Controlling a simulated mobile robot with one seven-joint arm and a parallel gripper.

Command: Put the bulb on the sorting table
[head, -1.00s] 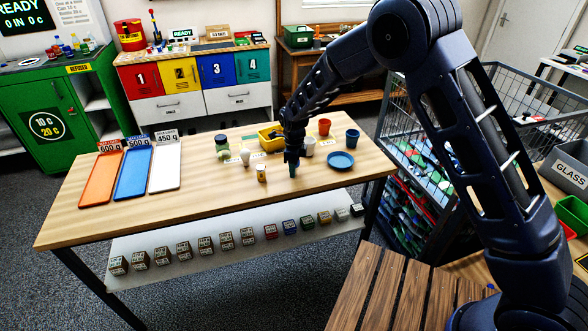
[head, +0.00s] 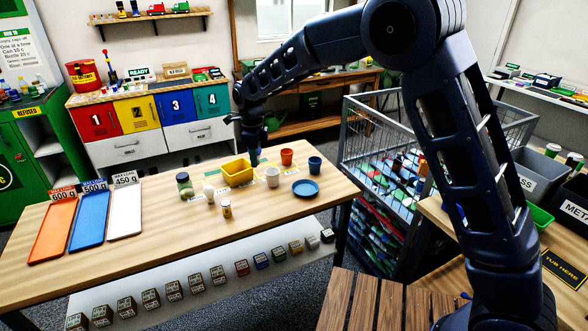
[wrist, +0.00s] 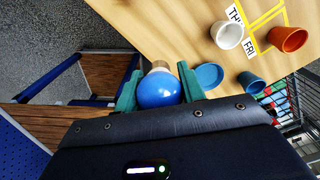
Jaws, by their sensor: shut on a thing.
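A blue round bulb (wrist: 158,90) with a pale beige base (wrist: 160,66) sits between the two teal fingers of my gripper (wrist: 159,88) in the wrist view. My gripper is shut on it. In the head view my gripper (head: 254,158) is above the far part of the wooden table (head: 150,232), near the yellow bin and the white cup; the bulb is hard to make out there. In the wrist view the table (wrist: 172,28) lies beyond the fingers, with floor to the left. I cannot tell the bulb's height above it.
On the table are a yellow bin (head: 237,173), an orange cup (head: 287,156), a white cup (head: 272,178), a blue cup (head: 314,164), a blue plate (head: 306,188), jars and three trays (head: 87,222). The middle front is clear. A wire cage (head: 380,170) stands right.

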